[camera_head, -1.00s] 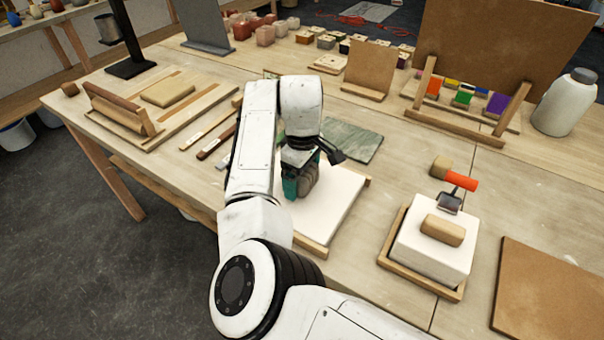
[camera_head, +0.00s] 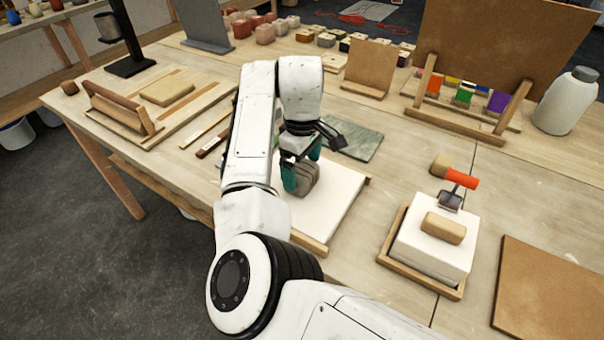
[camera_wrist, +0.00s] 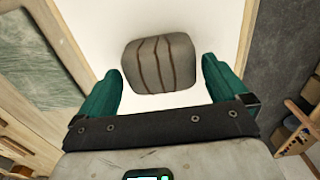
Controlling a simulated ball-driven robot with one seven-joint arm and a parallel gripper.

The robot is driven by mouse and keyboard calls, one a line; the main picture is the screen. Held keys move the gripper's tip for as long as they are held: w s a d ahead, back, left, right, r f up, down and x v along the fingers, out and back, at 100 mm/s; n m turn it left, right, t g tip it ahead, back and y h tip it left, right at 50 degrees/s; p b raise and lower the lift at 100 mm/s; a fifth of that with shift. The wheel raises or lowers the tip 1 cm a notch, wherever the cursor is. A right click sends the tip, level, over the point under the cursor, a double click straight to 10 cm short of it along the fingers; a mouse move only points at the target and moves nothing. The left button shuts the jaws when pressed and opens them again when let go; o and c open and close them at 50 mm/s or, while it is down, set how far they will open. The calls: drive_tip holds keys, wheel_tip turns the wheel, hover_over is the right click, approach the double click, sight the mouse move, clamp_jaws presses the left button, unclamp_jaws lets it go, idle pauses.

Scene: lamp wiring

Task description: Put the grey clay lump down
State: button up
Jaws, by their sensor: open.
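The grey clay lump (camera_head: 302,179) is a rounded block that rests on a white slab (camera_head: 330,203) with a wooden edge. In the wrist view the lump (camera_wrist: 159,63) shows dark stripes on its face. My gripper (camera_head: 301,176) has green fingers and is at the lump in the head view. In the wrist view my gripper (camera_wrist: 161,80) is open, with one finger on either side and gaps between them and the lump. The lump lies at and just beyond the fingertips. My arm hides part of the slab's left side.
A green-grey stone sheet (camera_head: 355,142) lies behind the slab. To the right a white block (camera_head: 428,255) in a wooden tray carries a tan clay piece (camera_head: 443,228). A brown board (camera_head: 545,290) lies at the far right. Tools and a wooden frame are on the left.

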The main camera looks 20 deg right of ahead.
sight(302, 168)
wheel_tip(302, 168, up, 9)
drive_tip(key=shift+b, duration=0.4)
drive_tip(key=shift+f, duration=0.15)
